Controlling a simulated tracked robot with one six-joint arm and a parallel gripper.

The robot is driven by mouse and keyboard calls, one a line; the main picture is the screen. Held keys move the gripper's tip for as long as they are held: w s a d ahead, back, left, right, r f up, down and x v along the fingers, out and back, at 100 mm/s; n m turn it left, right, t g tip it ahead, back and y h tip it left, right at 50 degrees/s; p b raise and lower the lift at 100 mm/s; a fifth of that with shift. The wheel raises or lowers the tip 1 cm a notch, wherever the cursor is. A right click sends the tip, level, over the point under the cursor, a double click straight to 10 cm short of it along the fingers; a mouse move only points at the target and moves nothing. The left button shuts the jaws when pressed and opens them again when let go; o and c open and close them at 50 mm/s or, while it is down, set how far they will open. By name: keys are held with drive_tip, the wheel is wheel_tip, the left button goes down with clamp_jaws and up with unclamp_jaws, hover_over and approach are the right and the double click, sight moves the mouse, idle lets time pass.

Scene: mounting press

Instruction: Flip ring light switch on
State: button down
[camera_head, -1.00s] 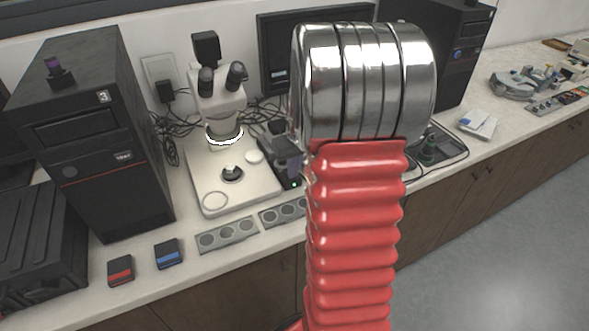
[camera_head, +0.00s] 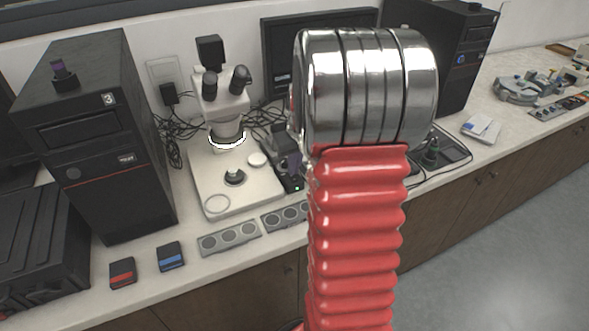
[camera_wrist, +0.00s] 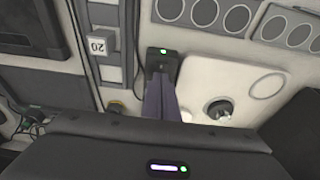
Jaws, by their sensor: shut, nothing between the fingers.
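The microscope (camera_head: 222,97) stands on its pale base plate, left of my arm in the head view. Its ring light (camera_head: 227,140) shows as a bright white ring below the microscope head. A small black control box (camera_head: 297,187) with a lit green light sits beside the base plate. It also shows in the wrist view (camera_wrist: 163,58), with the green light at its top. My gripper (camera_wrist: 161,80) is shut and empty, its purple fingers pointing at the box and covering part of it. I cannot tell whether they touch it. The switch itself is too small to make out.
A grey strip with round wells (camera_head: 229,237) lies in front of the microscope. A black computer tower (camera_head: 95,140) stands at left. Red (camera_head: 122,272) and blue (camera_head: 171,256) marked small boxes lie near the bench edge. My arm hides the middle of the bench.

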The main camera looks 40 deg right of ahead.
drive_tip(key=s+v, duration=0.2)
drive_tip(key=v, duration=1)
drive_tip(key=shift+a, duration=0.3)
drive_tip(key=s+a+n+t, duration=0.1)
drive_tip(key=s+a, duration=0.3)
drive_tip(key=a, duration=0.6)
drive_tip(key=s+a+r+n+t, duration=0.1)
drive_tip(key=s+a, duration=0.3)
drive_tip(key=a, duration=0.5)
drive_tip(key=s+a+r+n+t, duration=0.1)
drive_tip(key=s+a, duration=0.3)
drive_tip(key=a, duration=0.6)
drive_tip(key=shift+s+a+r+y, duration=0.2)
drive_tip(key=shift+s+a+y, duration=0.05)
drive_tip(key=shift+a+y, duration=0.15)
